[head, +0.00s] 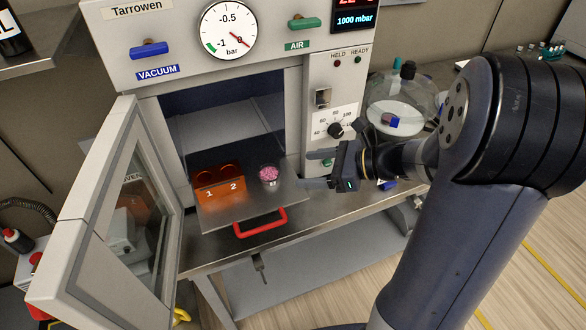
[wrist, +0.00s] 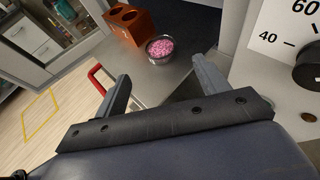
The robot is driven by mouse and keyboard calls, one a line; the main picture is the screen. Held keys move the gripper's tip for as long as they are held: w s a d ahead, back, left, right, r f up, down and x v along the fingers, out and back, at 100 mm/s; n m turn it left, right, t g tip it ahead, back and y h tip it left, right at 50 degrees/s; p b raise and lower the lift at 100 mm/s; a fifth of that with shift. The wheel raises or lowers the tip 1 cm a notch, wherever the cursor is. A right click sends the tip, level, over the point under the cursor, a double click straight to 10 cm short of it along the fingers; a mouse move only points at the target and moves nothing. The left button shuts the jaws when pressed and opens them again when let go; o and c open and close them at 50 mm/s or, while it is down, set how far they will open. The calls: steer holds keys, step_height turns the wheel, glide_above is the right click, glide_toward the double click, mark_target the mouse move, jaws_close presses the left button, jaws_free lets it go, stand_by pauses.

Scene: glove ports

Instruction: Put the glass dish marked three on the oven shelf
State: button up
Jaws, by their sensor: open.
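A small glass dish (head: 268,174) filled with pink granules stands upright on the metal oven shelf (head: 240,207), right of the orange block. Its mark is too small to read surely. It also shows in the wrist view (wrist: 160,50), ahead of my fingers. The shelf is pulled partly out through the open oven mouth and has a red handle (head: 261,223) at its front. My gripper (head: 316,169) is open and empty, just right of the dish and apart from it. In the wrist view, my fingers (wrist: 160,68) spread to either side below the dish.
An orange block (head: 218,182) with two holes, marked 1 and 2, sits on the shelf at the left. The glazed oven door (head: 125,205) stands open at the left. The control panel (head: 333,100) is close behind my gripper. A glass vessel (head: 395,115) stands behind my arm.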

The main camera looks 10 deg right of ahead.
steer(key=shift+v, duration=1.4)
steer(key=shift+c, duration=0.2)
